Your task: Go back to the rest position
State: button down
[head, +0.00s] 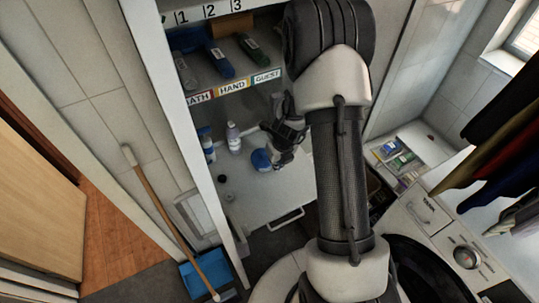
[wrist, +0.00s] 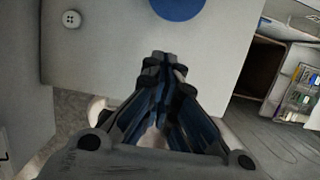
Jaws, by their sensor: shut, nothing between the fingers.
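My gripper (head: 283,160) is in front of the white cabinet, over its lower shelf surface, near a round blue object (head: 261,159). In the wrist view my gripper (wrist: 164,58) is shut, its fingertips together with nothing between them. The blue round object also shows at the top of the wrist view (wrist: 178,6), beyond the fingertips and apart from them. My arm runs down the middle of the head view and hides part of the cabinet.
Bottles (head: 234,138) stand left of my gripper. Above is a shelf with rolled towels (head: 219,62) and labels (head: 233,87). A broom (head: 165,215) and blue dustpan (head: 207,273) are at left. A washing machine (head: 425,212) and a tray of small items (head: 400,158) are at right.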

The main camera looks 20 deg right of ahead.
jog(key=s+a+r+n+t+y+b, duration=0.1)
jog(key=s+a+r+n+b, duration=0.3)
jog(key=r+n, duration=0.45)
jog(key=s+a+r+n+y+b, duration=0.15)
jog(key=a+r+n+b, duration=0.25)
jog(key=a+r+n, duration=0.4)
jog(key=s+r+n+h+b, duration=0.1)
jog(key=s+n+b, duration=0.5)
jog(key=s+n, duration=1.2)
jog(key=shift+s+r+n+t+h, duration=0.2)
jog(key=shift+r+n+t+h, duration=0.2)
jog(key=shift+n+h, duration=0.25)
jog(key=shift+f, duration=0.1)
